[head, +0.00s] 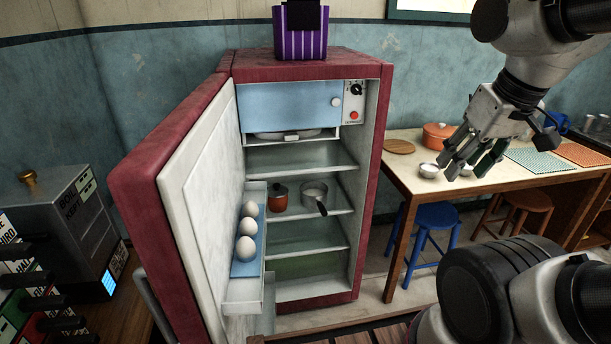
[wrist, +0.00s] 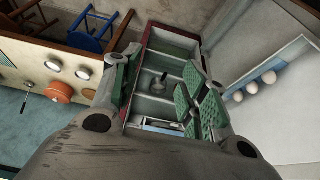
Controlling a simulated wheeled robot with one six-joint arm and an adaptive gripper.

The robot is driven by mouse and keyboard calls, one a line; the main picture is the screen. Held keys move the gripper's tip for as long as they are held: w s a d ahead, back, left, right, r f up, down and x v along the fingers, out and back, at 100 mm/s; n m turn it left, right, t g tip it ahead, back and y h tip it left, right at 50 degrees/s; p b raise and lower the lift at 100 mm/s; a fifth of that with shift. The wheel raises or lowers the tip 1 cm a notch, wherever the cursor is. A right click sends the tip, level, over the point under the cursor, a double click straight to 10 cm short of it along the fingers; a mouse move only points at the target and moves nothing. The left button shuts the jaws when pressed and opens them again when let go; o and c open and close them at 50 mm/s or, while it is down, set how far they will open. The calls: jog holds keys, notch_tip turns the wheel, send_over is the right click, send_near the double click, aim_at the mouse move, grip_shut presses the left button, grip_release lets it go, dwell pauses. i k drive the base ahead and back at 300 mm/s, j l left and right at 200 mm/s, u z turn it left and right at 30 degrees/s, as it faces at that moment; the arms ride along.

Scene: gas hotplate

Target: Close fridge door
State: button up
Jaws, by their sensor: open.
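The red fridge (head: 369,180) stands with its door (head: 158,190) wide open, swung out to the left toward me. The door's white inner face carries a shelf with several eggs (head: 247,230). In the wrist view the fridge interior (wrist: 165,80) shows beyond my fingers, and the door's inner side (wrist: 270,125) is at the right. My gripper (head: 472,155) is open and empty, to the right of the fridge in the head view, above the wooden table. It is apart from the door. The door's outer face is mostly hidden in the head view.
Inside the fridge are a red pot (head: 280,198) and a small saucepan (head: 314,193). A purple striped container (head: 300,35) sits on top. A wooden table (head: 405,180) with an orange pot (head: 438,135) and bowls is at the right, with stools below. A grey box (head: 60,220) stands left of the door.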

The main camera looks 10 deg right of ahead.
aim_at(179, 196)
jog(key=k+l+u, duration=0.15)
jog(key=k+u, duration=0.25)
jog(key=k+l+u, duration=0.15)
jog(key=u, duration=0.3)
jog(key=k+j+u, duration=0.1)
jog(key=k+u, duration=0.3)
